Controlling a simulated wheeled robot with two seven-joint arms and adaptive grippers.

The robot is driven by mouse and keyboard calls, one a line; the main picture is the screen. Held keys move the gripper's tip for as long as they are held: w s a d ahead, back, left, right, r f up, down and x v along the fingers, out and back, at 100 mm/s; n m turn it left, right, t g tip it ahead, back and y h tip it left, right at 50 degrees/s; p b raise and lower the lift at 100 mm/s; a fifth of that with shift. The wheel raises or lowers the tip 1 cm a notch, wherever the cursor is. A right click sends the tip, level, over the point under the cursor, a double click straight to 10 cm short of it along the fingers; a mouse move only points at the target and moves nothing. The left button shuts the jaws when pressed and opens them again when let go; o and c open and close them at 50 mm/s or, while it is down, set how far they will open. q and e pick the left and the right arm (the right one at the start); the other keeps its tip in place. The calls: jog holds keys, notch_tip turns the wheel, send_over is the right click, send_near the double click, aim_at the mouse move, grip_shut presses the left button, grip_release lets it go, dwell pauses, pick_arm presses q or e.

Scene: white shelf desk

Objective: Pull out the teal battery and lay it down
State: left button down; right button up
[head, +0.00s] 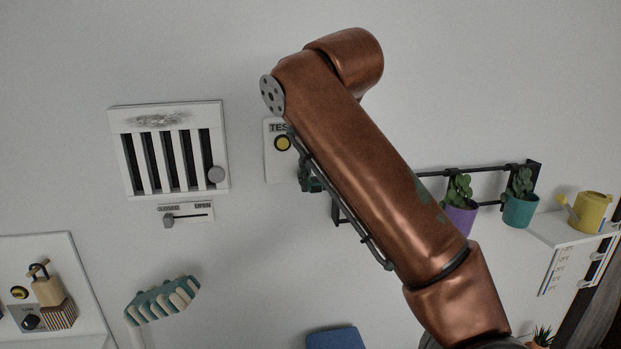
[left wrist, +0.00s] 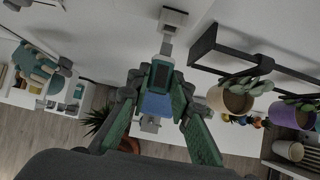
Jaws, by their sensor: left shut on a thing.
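My left gripper (left wrist: 158,82) shows in the left wrist view, its two green-padded fingers closing from both sides on a small dark block with teal edges. This block looks like the teal battery (left wrist: 161,74). A grey stem and a white block appear just beyond it; I cannot tell whether they touch it. In the head view the left gripper (head: 312,180) is mostly hidden behind my copper arm, beside the white TEST panel (head: 280,163) on the wall. The battery cannot be made out there. My right gripper is in neither view.
A black rail (head: 489,171) carries a purple pot (head: 459,218) and a teal pot (head: 520,211) right of my arm. A slotted wall vent (head: 170,150) and a teal rack with cream prongs (head: 162,300) are at left. A yellow watering can (head: 592,212) stands on a white shelf.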

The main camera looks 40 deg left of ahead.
aim_at(316, 189)
pick_arm(q)
jog(key=shift+s+d+r, duration=0.35)
jog(key=shift+s+d, duration=0.1)
jog(key=shift+d, duration=0.1)
jog(key=shift+s+d+r, duration=0.35)
jog(key=shift+s+d, duration=0.1)
jog(key=shift+d, duration=0.1)
